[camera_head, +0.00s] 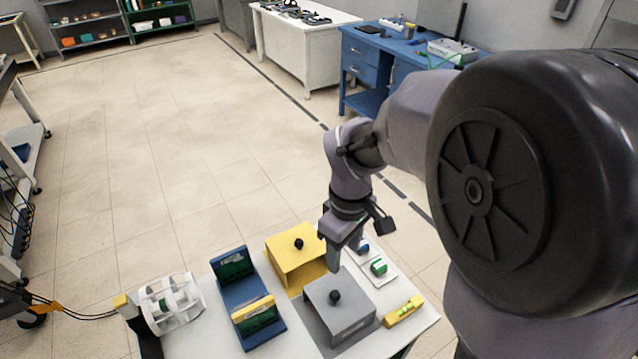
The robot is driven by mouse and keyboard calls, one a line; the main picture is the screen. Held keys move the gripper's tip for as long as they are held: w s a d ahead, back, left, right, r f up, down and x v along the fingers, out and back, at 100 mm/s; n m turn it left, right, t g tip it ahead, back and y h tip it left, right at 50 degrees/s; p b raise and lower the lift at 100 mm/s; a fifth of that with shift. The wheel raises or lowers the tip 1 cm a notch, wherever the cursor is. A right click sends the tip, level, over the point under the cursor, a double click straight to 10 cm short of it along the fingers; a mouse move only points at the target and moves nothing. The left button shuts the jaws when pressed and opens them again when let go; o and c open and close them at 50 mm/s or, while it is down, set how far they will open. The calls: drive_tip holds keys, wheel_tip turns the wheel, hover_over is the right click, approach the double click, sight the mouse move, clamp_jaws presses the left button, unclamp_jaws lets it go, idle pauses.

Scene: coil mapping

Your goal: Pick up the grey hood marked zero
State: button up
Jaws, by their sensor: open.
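The grey hood (350,318) is a box with a black knob on top. It stands on a grey base near the front of the white table (200,345). No zero mark is readable on it from here. My gripper (346,258) points down, open and apparently empty, above and behind the grey hood. Its near finger overlaps the hood's back edge in the picture, so I cannot tell the exact gap. A yellow hood (290,267) with a similar black knob stands just behind and left of the grey one.
A blue holder (243,290) with upright panels and a white coil frame (160,312) stand left. A yellow block with a green vial (404,311) and a green piece (378,266) on a white plate lie right. A blue workbench (360,70) stands behind; open floor lies left.

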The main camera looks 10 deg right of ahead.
sight(335, 293)
drive_tip(key=f+b, duration=0.2)
drive_tip(key=f, duration=0.3)
drive_tip(key=a+f+b, duration=0.1)
drive_tip(key=f+b, duration=0.1)
drive_tip(key=f, duration=0.4)
drive_tip(key=f+b, duration=0.2)
drive_tip(key=f, duration=0.4)
drive_tip(key=shift+s+a, duration=0.1)
drive_tip(key=shift+a, duration=0.05)
clamp_jaws()
idle(0.4)
